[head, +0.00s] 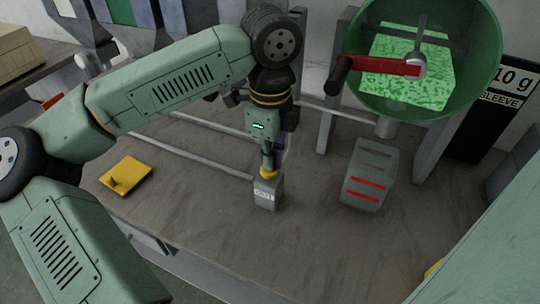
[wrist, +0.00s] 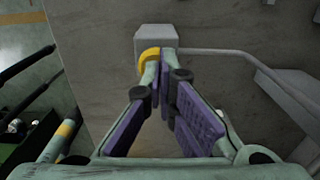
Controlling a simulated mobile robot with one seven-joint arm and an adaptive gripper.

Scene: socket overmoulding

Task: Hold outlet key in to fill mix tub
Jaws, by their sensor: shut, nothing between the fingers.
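The outlet key is a yellow part (head: 267,174) on top of a small grey block (head: 266,196) labelled "OUT". My gripper (head: 269,166) points down at it, fingers together and empty, with the tips at or just above the yellow part. In the wrist view the closed fingertips (wrist: 162,56) overlap the yellow key (wrist: 147,55) and the grey block (wrist: 155,34); whether the key is pressed in cannot be told. A grey tub (head: 370,178) with red level marks, seemingly the mix tub, stands right of the block under the hopper; its contents are not clear.
A green hopper (head: 487,60) of green granules with a red crank arm (head: 382,66) stands above the tub. Grey pipes (head: 190,156) run along the bench to the block. A yellow plate (head: 125,175) lies at left. A black "10 g SLEEVE" sign (head: 490,110) stands right.

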